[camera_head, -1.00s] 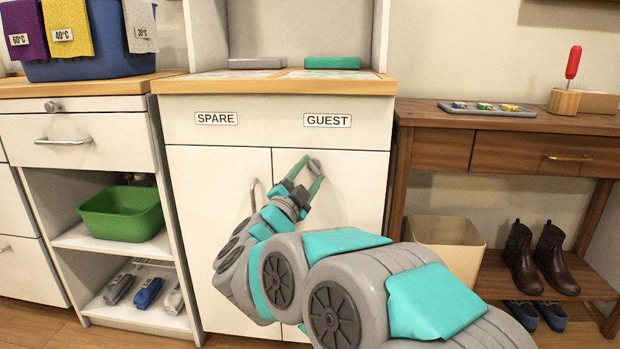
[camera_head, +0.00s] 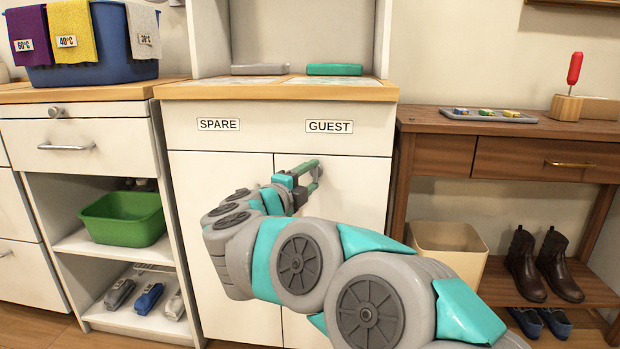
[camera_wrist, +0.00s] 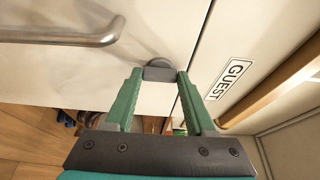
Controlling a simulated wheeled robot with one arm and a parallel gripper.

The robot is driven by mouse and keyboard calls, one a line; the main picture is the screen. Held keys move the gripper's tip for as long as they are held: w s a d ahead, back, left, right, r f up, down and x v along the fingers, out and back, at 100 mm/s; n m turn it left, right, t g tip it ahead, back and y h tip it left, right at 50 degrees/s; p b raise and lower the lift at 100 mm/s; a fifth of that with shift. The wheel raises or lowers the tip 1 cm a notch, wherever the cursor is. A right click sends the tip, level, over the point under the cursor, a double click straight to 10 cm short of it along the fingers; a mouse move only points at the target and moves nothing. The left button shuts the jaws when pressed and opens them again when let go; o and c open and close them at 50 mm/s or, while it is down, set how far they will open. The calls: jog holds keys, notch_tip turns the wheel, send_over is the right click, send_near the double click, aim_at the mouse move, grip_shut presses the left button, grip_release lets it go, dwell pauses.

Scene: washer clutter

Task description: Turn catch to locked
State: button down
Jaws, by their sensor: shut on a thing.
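The catch is a small grey knob (camera_head: 319,171) near the top of the white cabinet's right door (camera_head: 350,200), below the GUEST label (camera_head: 329,126). In the wrist view its grey bar (camera_wrist: 159,73) sits between the two green fingertips, with a rounded part behind it. My gripper (camera_head: 316,174) is shut on this knob, one finger above and one below in the head view. It also shows in the wrist view (camera_wrist: 159,78). The fingers cover part of the knob, and no locked or unlocked mark is visible.
A metal bar handle (camera_wrist: 75,37) stands out from the door close to the fingers in the wrist view; my arm hides it in the head view. A wooden side table (camera_head: 440,150) stands to the right, an open shelf unit with a green tub (camera_head: 123,219) to the left.

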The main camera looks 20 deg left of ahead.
dwell(0.5)
jog(key=shift+c, duration=1.2)
grip_release()
jog(key=s+a, duration=0.1)
jog(key=s, duration=0.6)
jog(key=shift+s+p, duration=0.35)
jog(key=shift+p, duration=0.1)
jog(key=shift+a, duration=0.1)
